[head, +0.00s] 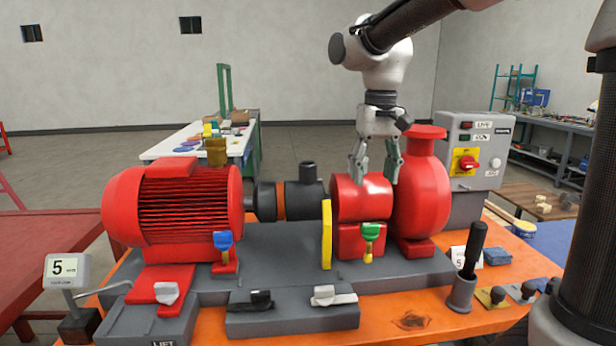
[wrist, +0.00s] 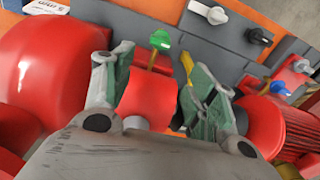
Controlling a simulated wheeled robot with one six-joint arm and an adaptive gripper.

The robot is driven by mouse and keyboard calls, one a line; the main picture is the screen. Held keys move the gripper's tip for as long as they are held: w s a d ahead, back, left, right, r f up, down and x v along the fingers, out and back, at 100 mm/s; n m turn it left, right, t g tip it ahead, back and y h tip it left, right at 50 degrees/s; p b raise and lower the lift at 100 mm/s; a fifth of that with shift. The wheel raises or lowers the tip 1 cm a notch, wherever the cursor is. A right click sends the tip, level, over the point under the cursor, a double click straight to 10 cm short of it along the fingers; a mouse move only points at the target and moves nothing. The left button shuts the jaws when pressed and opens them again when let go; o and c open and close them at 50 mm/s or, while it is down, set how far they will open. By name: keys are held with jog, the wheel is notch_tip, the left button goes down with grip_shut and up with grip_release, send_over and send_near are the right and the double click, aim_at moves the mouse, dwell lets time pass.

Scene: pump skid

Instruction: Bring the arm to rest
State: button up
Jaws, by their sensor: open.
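My gripper (head: 377,172) hangs from my arm, pointing down over the red bearing housing (head: 348,199) of the pump skid. Its fingers are spread and nothing is between them that I can make out. In the wrist view my gripper (wrist: 160,85) shows its two green-grey fingers apart, with the red housing (wrist: 148,100) below and between them. I cannot tell whether the fingers touch the housing.
A red motor (head: 185,210) stands left and a red pump casing (head: 422,195) close right of my gripper. A control box (head: 475,150) is behind right. A green-handled valve (head: 370,235) and yellow plate (head: 326,235) are in front. Above the skid is free air.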

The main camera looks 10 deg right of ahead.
jog(key=s+d+f+t, duration=0.2)
jog(key=s+d, duration=0.5)
jog(key=s, duration=0.3)
jog(key=s+d+f+t, duration=0.1)
jog(key=s+d+t, duration=0.1)
jog(key=s+d, duration=0.6)
jog(key=shift+s+f+m, duration=0.3)
jog(key=shift+s+f, duration=0.1)
jog(key=shift+s, duration=0.5)
